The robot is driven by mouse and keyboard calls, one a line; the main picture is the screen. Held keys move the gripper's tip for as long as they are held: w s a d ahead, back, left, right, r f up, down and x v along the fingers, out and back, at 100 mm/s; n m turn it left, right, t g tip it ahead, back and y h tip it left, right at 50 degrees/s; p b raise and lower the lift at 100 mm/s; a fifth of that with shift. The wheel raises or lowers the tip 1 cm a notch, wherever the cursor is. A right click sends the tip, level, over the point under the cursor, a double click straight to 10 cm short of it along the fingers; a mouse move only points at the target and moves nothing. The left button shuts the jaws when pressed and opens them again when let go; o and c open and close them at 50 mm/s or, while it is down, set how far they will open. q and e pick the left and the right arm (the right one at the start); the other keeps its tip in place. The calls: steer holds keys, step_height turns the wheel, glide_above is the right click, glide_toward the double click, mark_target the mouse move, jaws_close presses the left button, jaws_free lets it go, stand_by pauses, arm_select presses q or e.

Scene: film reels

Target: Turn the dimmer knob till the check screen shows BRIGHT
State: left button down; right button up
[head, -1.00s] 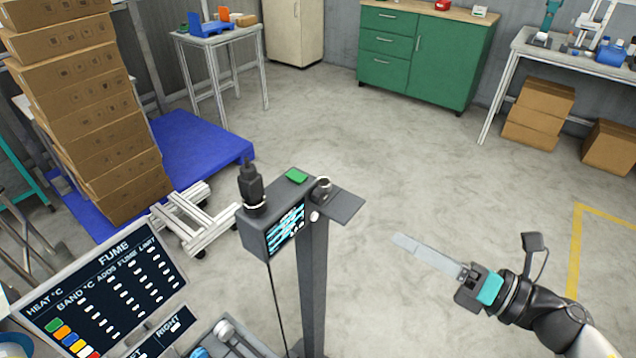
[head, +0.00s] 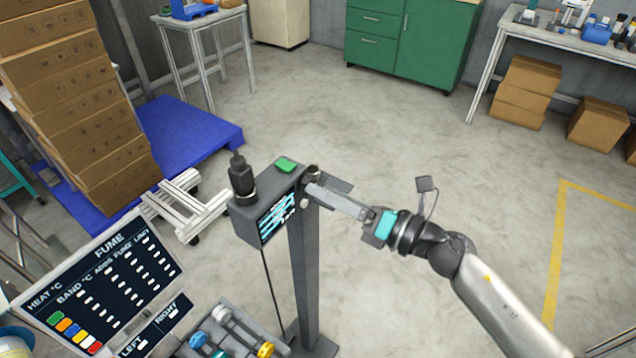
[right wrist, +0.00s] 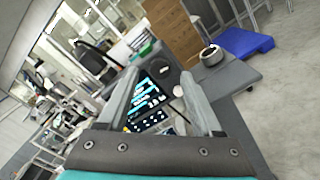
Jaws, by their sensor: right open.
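A dark box with a screen (head: 277,216) of slanted cyan-white stripes stands on a post; I cannot read a word on it. It also shows in the right wrist view (right wrist: 150,94). A small pale round knob (head: 304,203) is on the box's right side; I take it for the dimmer knob. In the right wrist view the knob (right wrist: 178,91) appears between my fingers, closer to the right-hand one. My right gripper (head: 312,189) is open, its long grey fingers reaching the box from the right. I cannot tell whether they touch the knob. My left gripper is not in view.
A small shelf (head: 338,184) with a metal ring (head: 313,171) juts out beside the fingers. A FUME board (head: 95,285) and a tray of reel-like parts (head: 225,338) are lower left.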

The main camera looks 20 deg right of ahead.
steer(key=shift+x, duration=1.3)
jaws_close()
